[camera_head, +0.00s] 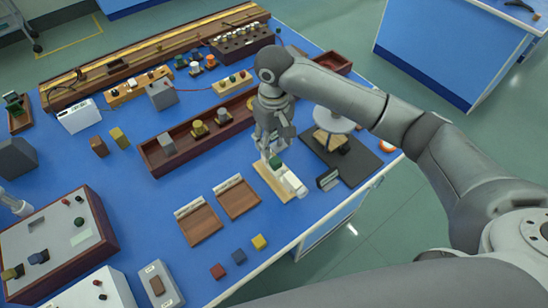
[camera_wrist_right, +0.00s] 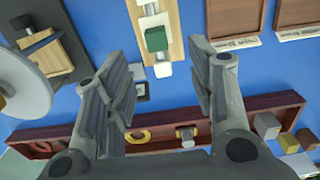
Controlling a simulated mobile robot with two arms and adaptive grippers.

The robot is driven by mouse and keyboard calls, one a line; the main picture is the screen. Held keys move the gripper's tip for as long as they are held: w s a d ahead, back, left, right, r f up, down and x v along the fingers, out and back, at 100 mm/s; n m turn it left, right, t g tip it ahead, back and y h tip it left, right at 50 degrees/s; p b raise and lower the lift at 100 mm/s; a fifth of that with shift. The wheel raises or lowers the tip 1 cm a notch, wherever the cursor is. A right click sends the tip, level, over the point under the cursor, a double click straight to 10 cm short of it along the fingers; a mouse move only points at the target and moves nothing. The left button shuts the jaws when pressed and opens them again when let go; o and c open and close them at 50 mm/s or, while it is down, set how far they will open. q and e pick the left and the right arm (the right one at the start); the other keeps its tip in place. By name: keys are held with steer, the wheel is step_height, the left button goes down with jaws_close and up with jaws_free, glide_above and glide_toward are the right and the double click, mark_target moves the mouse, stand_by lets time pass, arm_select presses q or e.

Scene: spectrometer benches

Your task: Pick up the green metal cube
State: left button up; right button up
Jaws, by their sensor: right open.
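A green cube (camera_head: 275,161) sits on a light wooden board with a white fixture (camera_head: 290,181) near the front right part of the blue bench. In the right wrist view the cube (camera_wrist_right: 156,38) shows on the pale board between white parts. My right gripper (camera_head: 270,146) is above the far end of the board, close to the cube. In the wrist view its two fingers (camera_wrist_right: 163,62) are spread wide with nothing between them, and the cube appears beyond the gap. The gripper partly hides the board's far end in the head view. My left gripper is not clearly seen.
A long brown tray (camera_head: 184,148) with several small parts lies behind left of the board. Two brown trays (camera_head: 203,223) lie to its left. A dark plate (camera_head: 361,166) with a disc-topped device stands at right. Small red, blue and yellow cubes (camera_head: 239,257) lie in front.

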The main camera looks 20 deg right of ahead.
mark_target(275, 159)
steer(key=f, duration=0.3)
steer(key=shift+s+f, duration=0.2)
steer(key=shift+f, duration=0.15)
steer(key=shift+w+d+f+p, duration=0.15)
steer(key=shift+f+p, duration=0.35)
steer(key=shift+f, duration=0.95)
steer(key=shift+w+d+f+p, duration=0.1)
steer(key=shift+w+f+p, duration=0.25)
steer(key=shift+f, duration=1.1)
arm_select(q)
step_height(275, 159, up, 2)
steer(key=shift+s+r, duration=0.1)
arm_select(e)
steer(key=shift+s, duration=0.1)
jaws_close()
